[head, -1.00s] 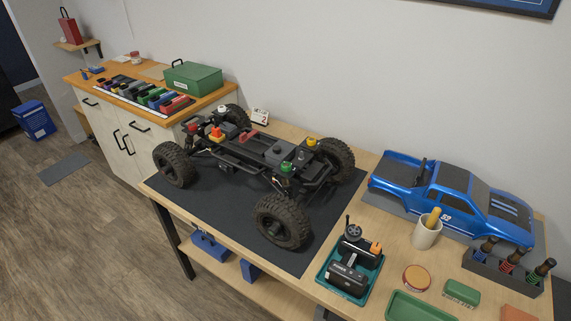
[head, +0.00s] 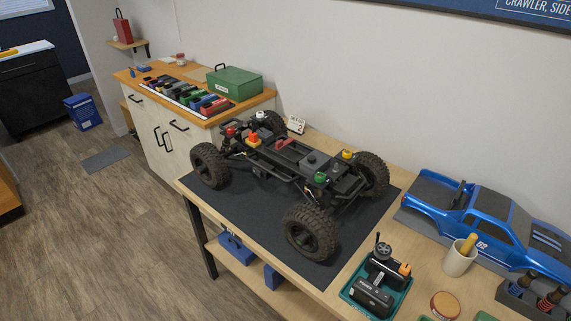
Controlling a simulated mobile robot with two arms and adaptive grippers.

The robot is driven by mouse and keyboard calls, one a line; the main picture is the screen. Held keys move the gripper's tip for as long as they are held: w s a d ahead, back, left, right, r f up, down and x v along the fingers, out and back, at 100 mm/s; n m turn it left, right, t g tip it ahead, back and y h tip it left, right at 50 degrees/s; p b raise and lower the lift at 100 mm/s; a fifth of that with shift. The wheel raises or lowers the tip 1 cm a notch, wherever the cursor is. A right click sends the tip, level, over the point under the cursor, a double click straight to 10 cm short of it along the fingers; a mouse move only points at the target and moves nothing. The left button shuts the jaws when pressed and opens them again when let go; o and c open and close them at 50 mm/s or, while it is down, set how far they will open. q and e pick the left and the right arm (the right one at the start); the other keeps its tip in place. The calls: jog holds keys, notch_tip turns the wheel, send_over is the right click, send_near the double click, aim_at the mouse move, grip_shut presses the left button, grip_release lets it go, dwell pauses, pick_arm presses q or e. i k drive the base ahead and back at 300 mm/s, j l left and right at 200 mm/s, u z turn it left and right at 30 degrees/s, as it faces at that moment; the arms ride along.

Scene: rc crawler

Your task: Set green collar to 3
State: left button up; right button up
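The RC crawler chassis (head: 290,168) stands on a dark mat (head: 250,215) on the wooden workbench. The green collar (head: 320,178) sits on top of the chassis near its front right, by the near right wheel. A yellow collar (head: 347,154), a red collar (head: 231,131) and a white collar (head: 260,115) sit at the other corners. The collar markings are too small to read. A small white card (head: 296,125) with a "2" on it stands behind the chassis. Neither of my grippers is in view.
A teal tray (head: 351,294) with a radio controller, a cup (head: 458,261) and a blue truck body (head: 490,226) occupy the bench's right side. A side cabinet (head: 165,130) bears a green box (head: 235,82). The floor (head: 110,225) at left is open.

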aim_at(319, 180)
jog(key=l+u, duration=0.3)
jog(key=u, duration=0.15)
jog(key=l+u, duration=0.25)
jog(key=u, duration=0.2)
jog(key=k+j, duration=0.05)
